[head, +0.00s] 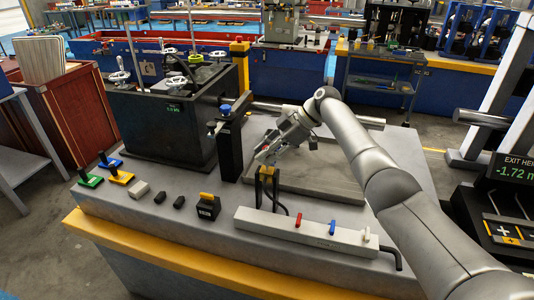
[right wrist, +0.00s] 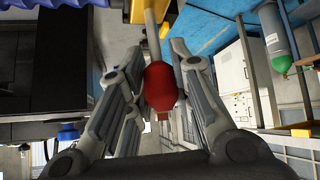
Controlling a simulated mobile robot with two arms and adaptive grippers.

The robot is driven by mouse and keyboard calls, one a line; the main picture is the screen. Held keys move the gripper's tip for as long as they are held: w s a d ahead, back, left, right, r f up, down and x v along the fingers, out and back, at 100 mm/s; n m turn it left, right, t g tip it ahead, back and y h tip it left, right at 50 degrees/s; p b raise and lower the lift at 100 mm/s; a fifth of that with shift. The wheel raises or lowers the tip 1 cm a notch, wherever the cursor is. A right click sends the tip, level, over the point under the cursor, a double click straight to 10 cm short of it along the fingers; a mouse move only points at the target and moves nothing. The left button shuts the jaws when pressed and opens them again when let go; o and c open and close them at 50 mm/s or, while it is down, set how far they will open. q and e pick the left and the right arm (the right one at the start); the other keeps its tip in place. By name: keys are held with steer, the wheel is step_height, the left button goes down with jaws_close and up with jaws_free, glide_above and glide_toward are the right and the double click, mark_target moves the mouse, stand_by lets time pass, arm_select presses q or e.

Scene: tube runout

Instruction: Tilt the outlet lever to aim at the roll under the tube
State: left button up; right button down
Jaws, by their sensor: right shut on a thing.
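The outlet lever shows in the right wrist view as a metal rod (right wrist: 153,42) with a red bulb-shaped grip (right wrist: 160,85) at its end. The rod runs up to a yellow fitting at the picture's top edge. My right gripper (head: 268,152) is low over the bench, left of its arm. In the right wrist view its fingers flank the red grip and are shut on it. A grey tube (head: 350,117) lies level behind my right wrist, partly hidden by the arm. I cannot make out a roll under it. My left gripper is not in view.
A dark tank (head: 150,125) with handwheels stands at the left. A dark post (head: 229,150) is just left of my right gripper. A pale manifold (head: 305,232) with small coloured levers lies in front. At the right a display (head: 510,172) reads "EXIT HEI…" and -1.72 m.

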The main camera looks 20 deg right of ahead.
steer(key=shift+f, duration=0.1)
steer(key=c, duration=1.3)
jaws_free()
steer(key=shift+o, duration=0.2)
steer(key=shift+d+r, duration=0.15)
steer(key=shift+r, duration=0.05)
steer(key=v, duration=1.1)
steer(key=shift+d+r, duration=0.2)
steer(key=shift+s+f, duration=0.1)
